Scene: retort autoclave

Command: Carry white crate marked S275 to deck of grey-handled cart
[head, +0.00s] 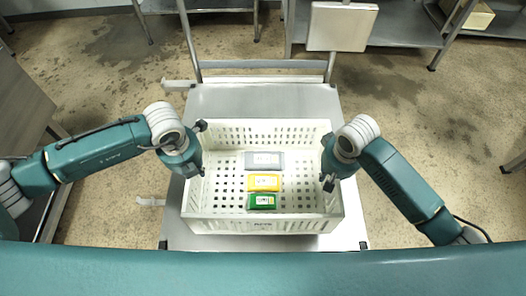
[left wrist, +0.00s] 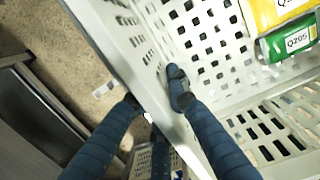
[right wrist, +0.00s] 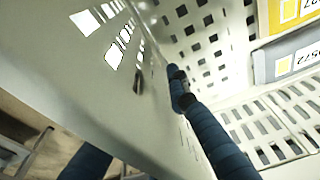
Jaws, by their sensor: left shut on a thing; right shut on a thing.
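The white perforated crate (head: 225,226) is level over the metal deck (head: 215,100) of a cart in the head view. It holds a grey box (head: 264,160), a yellow box (head: 264,182) and a green box (head: 262,201). The marking on its front is too small to read. My left gripper (head: 201,150) is shut on its left wall, one finger inside, as the left wrist view shows on the wall (left wrist: 135,75). My right gripper (head: 328,162) is shut on the right wall (right wrist: 110,90). I cannot tell whether the crate touches the deck.
The cart's grey handle frame (head: 260,64) rises at the far side, with a blank-looking pale panel (head: 342,26) at its right. Grey metal tables stand at the back (head: 400,33) and left (head: 22,105). Stained floor (head: 440,110) lies open to the right.

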